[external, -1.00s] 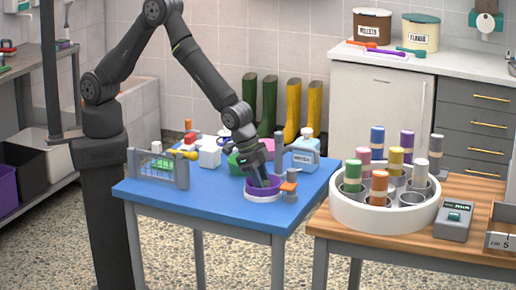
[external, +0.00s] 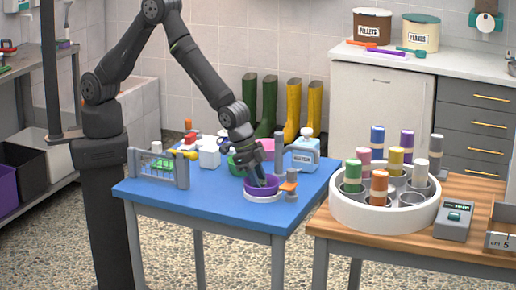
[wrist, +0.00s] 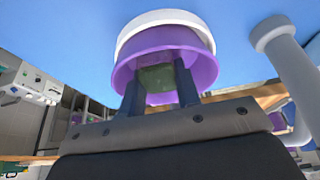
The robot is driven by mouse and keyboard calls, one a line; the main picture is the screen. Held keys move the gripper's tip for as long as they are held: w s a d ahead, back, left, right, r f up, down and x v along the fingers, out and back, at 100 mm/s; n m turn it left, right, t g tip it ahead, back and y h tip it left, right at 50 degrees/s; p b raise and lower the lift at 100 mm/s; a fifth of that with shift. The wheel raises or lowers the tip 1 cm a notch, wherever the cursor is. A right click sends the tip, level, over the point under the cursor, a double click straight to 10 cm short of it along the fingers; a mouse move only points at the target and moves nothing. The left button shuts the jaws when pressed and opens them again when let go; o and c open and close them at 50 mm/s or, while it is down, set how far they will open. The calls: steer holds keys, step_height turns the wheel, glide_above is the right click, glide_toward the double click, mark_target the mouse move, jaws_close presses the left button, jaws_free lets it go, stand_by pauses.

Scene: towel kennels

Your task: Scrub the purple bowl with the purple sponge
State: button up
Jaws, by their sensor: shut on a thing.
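The purple bowl (external: 250,188) sits in a white ring holder (external: 262,199) near the front right of the blue table. My gripper (external: 262,182) points down into the bowl. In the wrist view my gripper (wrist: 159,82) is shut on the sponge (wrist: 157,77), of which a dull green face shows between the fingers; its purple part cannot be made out. The bowl (wrist: 205,66) surrounds the fingertips there, with the white ring (wrist: 160,19) beyond. Whether the sponge touches the bowl's inside is not clear.
A grey post with an orange part (external: 289,187) stands close at the bowl's right. Green (external: 236,166) and pink (external: 266,146) items and a labelled bottle (external: 304,156) stand behind. A rack (external: 160,168) is at the left. The table's front left is clear.

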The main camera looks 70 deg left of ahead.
steer(key=shift+w+d+f, duration=0.1)
steer(key=shift+w+d, duration=0.15)
steer(key=shift+w, duration=0.3)
steer(key=shift+w+d+f, duration=0.1)
steer(key=shift+w+d, duration=0.15)
steer(key=shift+w, duration=0.25)
steer(key=shift+s+a+r, duration=0.1)
steer(key=shift+s+a, duration=0.15)
steer(key=shift+a, duration=0.3)
steer(key=shift+s+a+r, duration=0.1)
steer(key=shift+s+a, duration=0.15)
steer(key=shift+a, duration=0.25)
steer(key=shift+s+d+f, duration=0.1)
steer(key=shift+s+d, duration=0.15)
steer(key=shift+d, duration=0.3)
steer(key=shift+s+d+f, duration=0.1)
steer(key=shift+s+d, duration=0.1)
steer(key=shift+d, duration=0.3)
steer(key=shift+r, duration=3.05)
steer(key=shift+r, duration=0.15)
steer(key=shift+r, duration=1.4)
steer(key=shift+w, duration=0.1)
